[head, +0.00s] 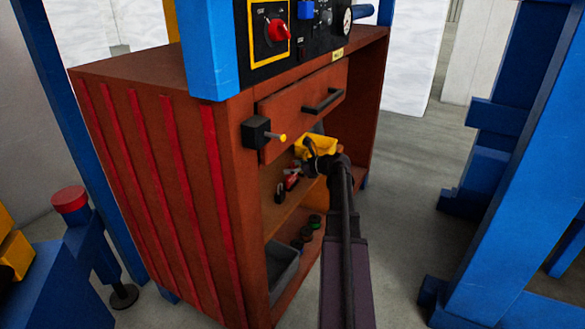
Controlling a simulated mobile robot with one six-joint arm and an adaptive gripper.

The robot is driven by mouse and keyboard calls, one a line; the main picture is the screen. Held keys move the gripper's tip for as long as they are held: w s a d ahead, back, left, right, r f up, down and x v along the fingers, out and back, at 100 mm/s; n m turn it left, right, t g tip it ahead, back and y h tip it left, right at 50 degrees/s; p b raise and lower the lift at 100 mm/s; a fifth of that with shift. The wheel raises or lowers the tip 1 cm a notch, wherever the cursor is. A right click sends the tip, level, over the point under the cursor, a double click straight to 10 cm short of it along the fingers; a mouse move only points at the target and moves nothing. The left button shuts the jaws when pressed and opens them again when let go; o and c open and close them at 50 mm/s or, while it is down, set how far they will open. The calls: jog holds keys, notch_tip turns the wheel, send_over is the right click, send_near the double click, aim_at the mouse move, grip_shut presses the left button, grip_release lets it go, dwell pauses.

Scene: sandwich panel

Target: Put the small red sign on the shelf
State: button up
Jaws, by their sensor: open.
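A small red thing with a pale mark, which looks like the small red sign (292,177), is inside the open front of the brown cabinet. It appears to stand on the upper shelf (288,212), beside a small dark object (280,192). My gripper (308,160) is at the cabinet opening, below the drawer, just right of and above the red sign. It is open. Its fingers are small and dark here, and I cannot tell whether they touch the sign. My arm hides the right part of the shelf.
A grey bin (283,269) and several dark round things (305,234) are on the lower level. Blue frames stand around.

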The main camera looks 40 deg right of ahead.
jog(key=shift+r, duration=0.1)
jog(key=shift+r, duration=0.1)
jog(key=p+v, duration=0.4)
jog(key=v, duration=0.8)
